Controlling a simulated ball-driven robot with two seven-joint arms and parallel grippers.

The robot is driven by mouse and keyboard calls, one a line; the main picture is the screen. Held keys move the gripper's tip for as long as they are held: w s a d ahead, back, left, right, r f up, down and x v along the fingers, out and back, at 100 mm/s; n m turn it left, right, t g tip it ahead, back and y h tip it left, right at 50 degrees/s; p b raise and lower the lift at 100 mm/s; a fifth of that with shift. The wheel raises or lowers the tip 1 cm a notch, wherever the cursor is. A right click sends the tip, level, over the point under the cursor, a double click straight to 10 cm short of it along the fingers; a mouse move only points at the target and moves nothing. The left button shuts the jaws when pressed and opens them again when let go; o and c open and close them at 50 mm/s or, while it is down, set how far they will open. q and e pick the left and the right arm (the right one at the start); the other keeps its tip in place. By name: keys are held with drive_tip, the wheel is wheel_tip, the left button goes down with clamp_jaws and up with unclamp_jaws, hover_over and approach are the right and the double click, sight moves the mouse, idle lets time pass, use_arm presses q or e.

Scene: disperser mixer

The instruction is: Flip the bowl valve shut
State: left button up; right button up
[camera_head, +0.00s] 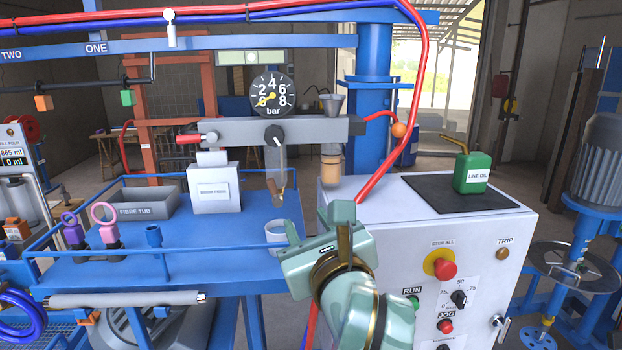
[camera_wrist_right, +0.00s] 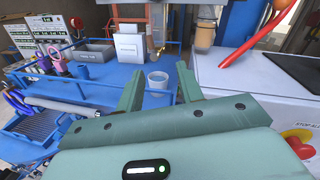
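A grey air-line bar (camera_head: 240,131) carries a pressure gauge (camera_head: 272,94) with its needle near zero. A red lever (camera_head: 189,138) lies level at its left end. A funnel (camera_head: 332,103) sits above the right end, and a bowl with amber contents (camera_head: 330,168) hangs below it. I cannot tell for sure which part is the bowl valve. My right gripper (camera_head: 316,222) is in front of and below the bar, apart from it. In the right wrist view its two fingers (camera_wrist_right: 160,78) are spread and empty. My left gripper is not in view.
A white cup (camera_head: 277,233) stands on the blue table (camera_head: 200,255), just beyond my right gripper. A fibre tub (camera_head: 140,207) and a white box (camera_head: 214,190) stand further left. The white control cabinet (camera_head: 440,225) with a green oil can (camera_head: 472,172) is at right.

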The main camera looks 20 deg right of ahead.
drive_tip(key=w+a, duration=0.1)
drive_tip(key=a, duration=0.2)
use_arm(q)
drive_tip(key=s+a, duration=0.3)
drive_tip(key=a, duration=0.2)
use_arm(e)
drive_tip(key=p, duration=0.2)
approach(272, 185)
drive_tip(key=w, duration=0.2)
drive_tip(key=w+p, duration=0.1)
drive_tip(key=w, duration=0.4)
drive_tip(key=shift+d+r+p, duration=0.1)
drive_tip(key=shift+r+p, duration=0.05)
drive_tip(key=shift+p, duration=0.15)
drive_tip(key=shift+w, duration=0.35)
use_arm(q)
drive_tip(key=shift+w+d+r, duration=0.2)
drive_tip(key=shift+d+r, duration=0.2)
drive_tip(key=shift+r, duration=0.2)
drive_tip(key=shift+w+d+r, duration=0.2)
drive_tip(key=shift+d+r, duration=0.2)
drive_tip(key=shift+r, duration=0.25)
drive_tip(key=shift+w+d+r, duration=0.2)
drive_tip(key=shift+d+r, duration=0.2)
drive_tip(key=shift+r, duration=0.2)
use_arm(e)
drive_tip(key=shift+w+d, duration=0.25)
drive_tip(key=shift+w, duration=0.15)
